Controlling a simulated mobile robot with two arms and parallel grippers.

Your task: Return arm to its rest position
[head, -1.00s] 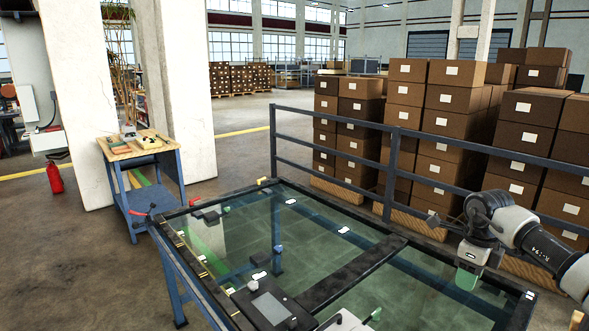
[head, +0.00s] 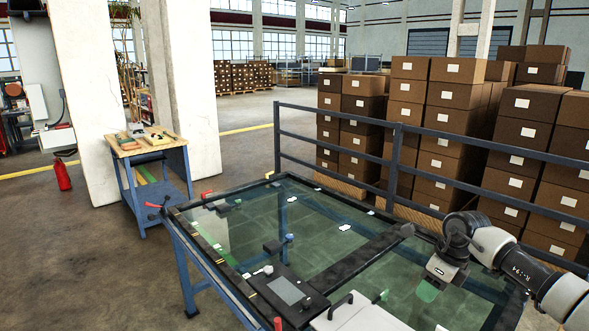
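My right arm comes in from the right edge, its grey and white links reaching over the right side of the glass-topped trolley (head: 340,272). My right gripper (head: 429,291) points down above the glass, with a green tip showing. It appears to hold nothing, but I cannot tell whether its fingers are open or shut. The gap between it and the glass is unclear. My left arm and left gripper are not in view.
A dark bar crosses the glass. A black unit with a grey screen (head: 287,291) and a white panel with a black handle (head: 362,314) are at the near edge. A blue railing (head: 340,143) and stacked cartons (head: 455,95) stand behind. A blue workbench (head: 150,165) stands left.

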